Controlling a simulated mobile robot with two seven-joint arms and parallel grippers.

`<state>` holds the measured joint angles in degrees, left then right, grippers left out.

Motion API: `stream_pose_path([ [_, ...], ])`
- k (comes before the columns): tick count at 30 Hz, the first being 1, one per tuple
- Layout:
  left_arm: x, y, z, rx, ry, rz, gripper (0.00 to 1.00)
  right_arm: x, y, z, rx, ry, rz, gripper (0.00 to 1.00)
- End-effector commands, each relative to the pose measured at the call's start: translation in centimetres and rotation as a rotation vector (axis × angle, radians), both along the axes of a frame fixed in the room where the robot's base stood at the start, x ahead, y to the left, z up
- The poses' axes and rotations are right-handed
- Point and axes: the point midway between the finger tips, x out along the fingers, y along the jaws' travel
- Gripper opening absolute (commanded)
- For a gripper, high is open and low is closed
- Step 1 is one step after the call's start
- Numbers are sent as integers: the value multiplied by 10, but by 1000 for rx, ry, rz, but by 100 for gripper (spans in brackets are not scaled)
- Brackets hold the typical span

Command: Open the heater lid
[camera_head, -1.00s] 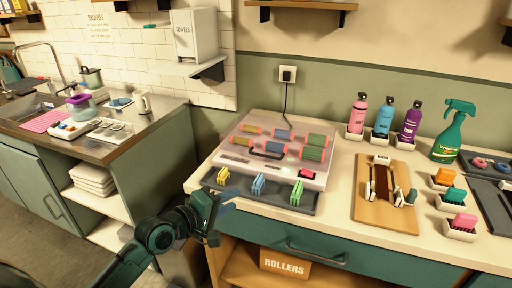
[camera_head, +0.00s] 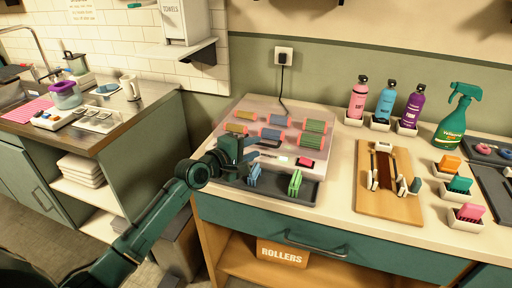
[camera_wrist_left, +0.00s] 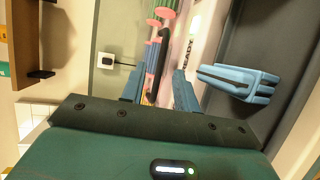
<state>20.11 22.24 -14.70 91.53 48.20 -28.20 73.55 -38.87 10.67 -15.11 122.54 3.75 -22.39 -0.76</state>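The heater (camera_head: 230,172) stands on the counter with rollers in several colours under a clear lid (camera_head: 292,117). The lid looks shut. Its dark handle (camera_head: 270,154) is at the front, partly hidden by my gripper in the head view. My left gripper (camera_head: 250,152) is over the heater's front left part, at the handle's left end. In the wrist view my left gripper (camera_wrist_left: 160,82) has its blue fingers apart, with the dark handle (camera_wrist_left: 165,65) between them. I cannot tell whether they touch it. My right gripper is not in view.
A dark tray in front of the heater holds blue (camera_head: 254,175) and green (camera_head: 295,182) clips; a blue clip (camera_wrist_left: 240,82) is close by in the wrist view. A wooden board (camera_head: 385,206), bottles (camera_head: 387,98) and a spray bottle (camera_head: 453,122) stand to the right.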

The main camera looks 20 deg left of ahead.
Motion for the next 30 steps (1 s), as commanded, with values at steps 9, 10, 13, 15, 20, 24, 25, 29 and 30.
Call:
stream_pose_path([
  [9, 17, -8, -4, 0, 1, 0, 31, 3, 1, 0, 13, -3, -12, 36],
  [10, 17, -8, -4, 0, 1, 0, 31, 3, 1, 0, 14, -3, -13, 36],
  [13, 17, -8, -4, 0, 1, 0, 31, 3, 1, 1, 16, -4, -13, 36],
  [15, 17, -8, -4, 0, 1, 0, 30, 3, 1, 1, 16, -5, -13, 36],
  [20, 17, -8, -4, 0, 1, 0, 17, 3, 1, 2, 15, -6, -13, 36],
  [24, 16, -7, -4, 1, 0, 0, 5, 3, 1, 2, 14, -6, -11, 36],
  [25, 16, -7, -4, 0, 1, 0, 3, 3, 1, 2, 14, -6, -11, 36],
  [29, 16, -7, -4, 1, 0, 0, 0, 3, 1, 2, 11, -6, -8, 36],
  [30, 16, -7, -4, 2, 0, 1, 0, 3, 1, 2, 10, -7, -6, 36],
])
